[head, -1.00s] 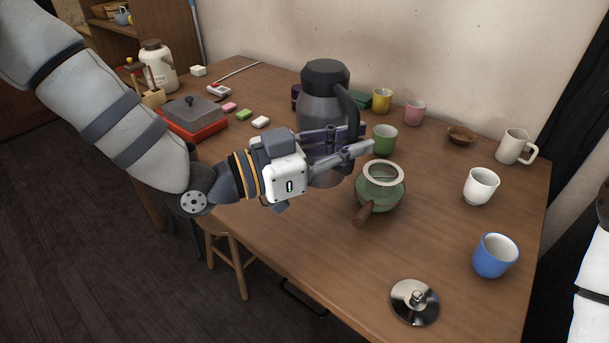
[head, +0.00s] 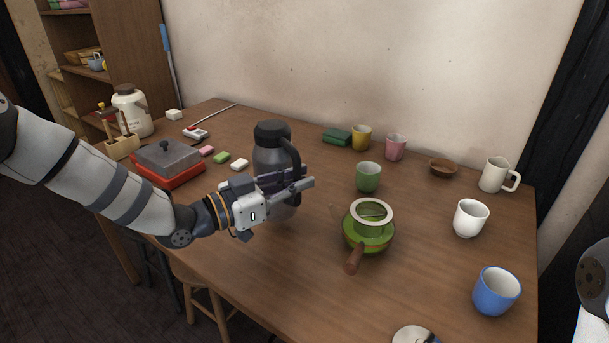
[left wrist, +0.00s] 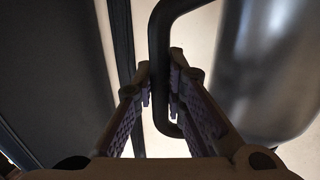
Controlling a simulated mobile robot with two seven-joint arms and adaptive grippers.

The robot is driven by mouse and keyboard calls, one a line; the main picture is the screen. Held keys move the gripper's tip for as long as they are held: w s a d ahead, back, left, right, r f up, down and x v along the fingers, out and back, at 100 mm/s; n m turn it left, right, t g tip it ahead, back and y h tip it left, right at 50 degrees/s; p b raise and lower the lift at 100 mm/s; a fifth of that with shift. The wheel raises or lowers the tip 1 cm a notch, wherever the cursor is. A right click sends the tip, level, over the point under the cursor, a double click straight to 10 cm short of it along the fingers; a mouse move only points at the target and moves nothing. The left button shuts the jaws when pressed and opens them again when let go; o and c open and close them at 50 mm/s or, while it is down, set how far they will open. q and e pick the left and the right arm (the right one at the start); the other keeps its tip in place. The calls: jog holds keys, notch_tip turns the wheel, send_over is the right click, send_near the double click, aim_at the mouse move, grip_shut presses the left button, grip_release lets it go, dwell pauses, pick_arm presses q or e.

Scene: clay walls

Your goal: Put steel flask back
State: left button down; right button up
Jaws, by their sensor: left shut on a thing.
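The steel flask (head: 268,158) is dark grey with a black lid and a black handle. It appears upright over the left-middle of the table. My left gripper (head: 305,179) is shut on its handle. In the left wrist view the black handle (left wrist: 160,60) runs between the two fingers, with the shiny flask body (left wrist: 275,70) to the right. The flask's lower part is mostly hidden behind my gripper, so I cannot tell whether its base touches the table. My right gripper is not in view.
A green pot (head: 368,238) with a strainer and wooden handle stands right of the flask. A red-based grey box (head: 168,163) is left. A metal lid (head: 414,336) lies in front.

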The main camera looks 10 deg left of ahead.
pick_arm(q)
jog(key=shift+w+a+f+b, duration=0.15)
jog(key=shift+w+f, duration=0.1)
jog(key=shift+f, duration=0.4)
jog(key=shift+w+f+b, duration=0.1)
jog(key=shift+w+f, duration=0.1)
jog(key=shift+f, duration=0.4)
jog(key=shift+w+a+f+b, duration=0.15)
jog(key=shift+w+f, duration=0.1)
jog(key=shift+f, duration=0.4)
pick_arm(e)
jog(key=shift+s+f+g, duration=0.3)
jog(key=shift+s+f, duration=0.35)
pick_arm(q)
jog(key=shift+f, duration=0.15)
jog(key=c, duration=1.9)
grip_release()
jog(key=shift+f, duration=0.25)
jog(key=shift+c, duration=0.2)
jog(key=o, duration=0.3)
jog(key=shift+s, duration=0.1)
